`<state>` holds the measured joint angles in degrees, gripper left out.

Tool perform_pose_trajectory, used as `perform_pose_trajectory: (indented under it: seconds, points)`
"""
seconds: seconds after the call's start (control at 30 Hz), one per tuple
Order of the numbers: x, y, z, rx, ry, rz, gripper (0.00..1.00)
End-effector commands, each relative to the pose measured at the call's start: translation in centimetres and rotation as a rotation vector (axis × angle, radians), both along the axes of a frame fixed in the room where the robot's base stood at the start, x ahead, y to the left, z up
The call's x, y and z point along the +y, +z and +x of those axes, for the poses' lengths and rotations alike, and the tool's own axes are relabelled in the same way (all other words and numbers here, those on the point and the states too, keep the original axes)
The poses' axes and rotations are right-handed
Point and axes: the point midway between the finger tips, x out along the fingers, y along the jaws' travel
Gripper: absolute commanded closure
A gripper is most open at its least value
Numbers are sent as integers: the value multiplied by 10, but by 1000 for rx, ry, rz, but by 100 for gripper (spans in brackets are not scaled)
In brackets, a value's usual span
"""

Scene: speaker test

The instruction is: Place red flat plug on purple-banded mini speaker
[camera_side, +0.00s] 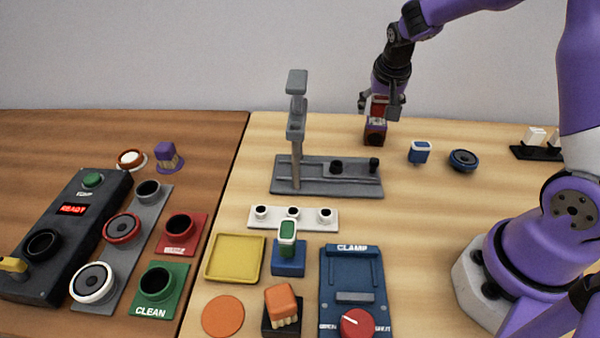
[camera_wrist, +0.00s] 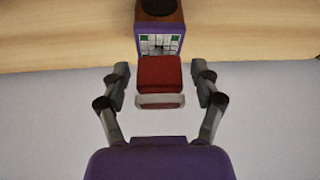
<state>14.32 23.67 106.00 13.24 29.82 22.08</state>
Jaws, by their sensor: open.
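The purple-banded mini speaker (camera_side: 375,132) stands at the back of the light table, a small brown box with a dark round cone. In the wrist view the speaker (camera_wrist: 174,28) shows its purple band and a white and green patterned face. The red flat plug (camera_side: 378,102) is at the speaker's top; in the wrist view the plug (camera_wrist: 159,72) has a pale strip on its near end. My gripper (camera_side: 381,106) is above the speaker. Its fingers (camera_wrist: 160,84) are open on both sides of the plug, with gaps showing. I cannot tell whether the plug is fully seated.
A blue and white block (camera_side: 420,152) and a round blue-rimmed speaker driver (camera_side: 464,160) lie to the right. A grey press stand (camera_side: 327,178) with a tall post stands to the left. The wall (camera_side: 180,60) is close behind.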

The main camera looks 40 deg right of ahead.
Motion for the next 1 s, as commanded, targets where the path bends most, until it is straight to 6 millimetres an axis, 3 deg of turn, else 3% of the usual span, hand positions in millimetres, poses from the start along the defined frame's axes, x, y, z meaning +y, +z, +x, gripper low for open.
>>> perform_pose_trajectory:
  seconds: [0.17, 0.53, 0.77, 0.87, 1.0]
  points:
    - [3, 15, -2, -4, 2, -2, 26]
    - [26, 90, -25, -6, 2, -1, 26]
    - [36, 115, -35, -4, 23, 0, 26]
    - [53, 124, -51, -15, 120, 1, 26]
    - [90, 131, -91, -42, 368, -5, 26]
